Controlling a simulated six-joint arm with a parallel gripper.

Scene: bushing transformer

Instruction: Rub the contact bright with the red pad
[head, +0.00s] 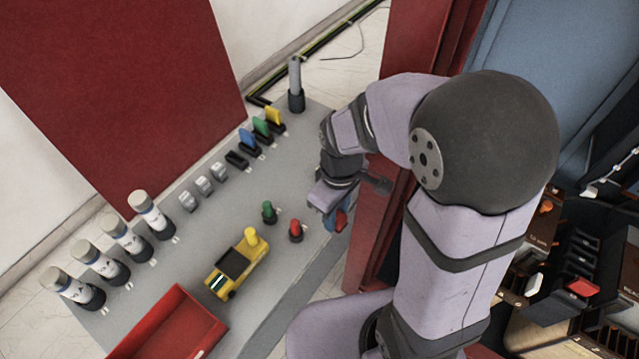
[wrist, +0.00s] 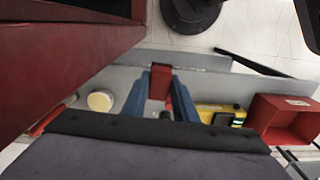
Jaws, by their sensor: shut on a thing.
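My gripper (head: 337,214) is past the right edge of the grey bench in the head view, partly hidden by my own arm. In the wrist view its two blue fingers (wrist: 160,98) are shut on the red pad (wrist: 161,80), which sticks out between them. Only a little of the red pad (head: 341,221) shows in the head view. A yellow pad (head: 275,115), a green pad (head: 261,126) and a blue pad (head: 247,138) stand in dark holders; the holder beside them (head: 237,159) is empty. I cannot make out the contact in either view.
The grey bench (head: 205,240) bears several white cylinders (head: 125,238), a yellow device (head: 236,266), a red tray (head: 172,325), green and red knobs (head: 268,210), and a grey post (head: 295,82). A red upright panel (head: 378,235) stands close to my gripper. A dark cabinet lies at right.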

